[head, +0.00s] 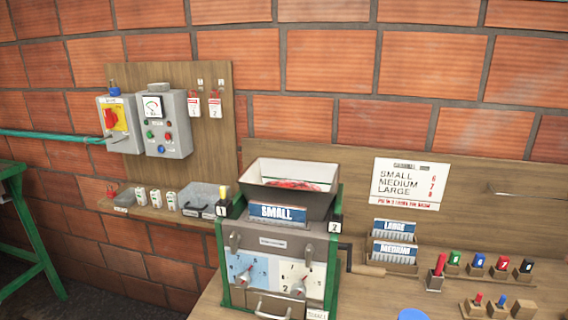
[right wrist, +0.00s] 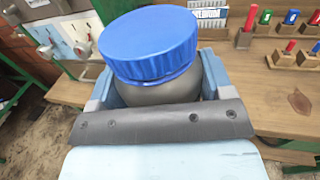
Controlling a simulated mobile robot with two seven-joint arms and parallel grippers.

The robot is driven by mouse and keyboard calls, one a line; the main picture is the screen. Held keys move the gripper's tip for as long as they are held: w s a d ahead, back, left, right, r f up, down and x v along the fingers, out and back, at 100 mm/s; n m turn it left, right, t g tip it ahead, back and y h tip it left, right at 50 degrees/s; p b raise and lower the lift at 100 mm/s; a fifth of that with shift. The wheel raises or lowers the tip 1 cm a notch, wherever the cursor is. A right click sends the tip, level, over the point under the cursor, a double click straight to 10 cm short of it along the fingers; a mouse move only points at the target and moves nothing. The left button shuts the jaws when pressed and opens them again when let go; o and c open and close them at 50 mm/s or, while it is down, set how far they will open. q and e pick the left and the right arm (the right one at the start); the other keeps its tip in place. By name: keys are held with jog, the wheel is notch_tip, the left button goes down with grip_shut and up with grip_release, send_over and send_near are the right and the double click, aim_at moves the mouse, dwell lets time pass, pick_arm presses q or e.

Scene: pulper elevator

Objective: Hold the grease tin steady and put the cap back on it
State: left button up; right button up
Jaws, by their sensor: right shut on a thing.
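The grease tin (right wrist: 172,88) is a round grey vessel in the right wrist view. The blue ribbed cap (right wrist: 150,45) is on top of it, over its mouth; I cannot tell whether it is screwed down. My right gripper (right wrist: 158,72) is shut on the tin, with one pale blue finger on each side of its body below the cap. The tin's lower part is hidden behind the gripper's dark bar. In the head view only a blue round top, likely the cap (head: 412,314), shows at the bottom edge. My left gripper is in neither view.
A green-framed machine with a grey hopper (head: 290,185) and a crank handle (head: 365,270) stands left of the cap. Card racks (head: 395,250) and coloured pegs (head: 480,262) stand at the back right of the wooden bench. Switch boxes (head: 168,125) hang on the wall.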

dwell(0.4)
jog(key=shift+w+a+y, duration=0.2)
jog(key=shift+a+y, duration=0.1)
jog(key=shift+a, duration=0.05)
jog(key=w+a+n+g+y, duration=0.1)
jog(key=w+a+n+y, duration=0.1)
jog(key=a, duration=0.3)
jog(key=w+a+n+g+y, duration=0.1)
jog(key=w+a+n+y, duration=0.2)
jog(key=a+y, duration=0.2)
jog(key=w+a+r+n+g+y, duration=0.1)
jog(key=w+a+n+g+y, duration=0.1)
jog(key=a, duration=0.5)
jog(key=shift+w+n+y, duration=0.15)
jog(key=shift+n+y, duration=0.35)
jog(key=shift+y, duration=0.5)
jog(key=shift+r, duration=0.15)
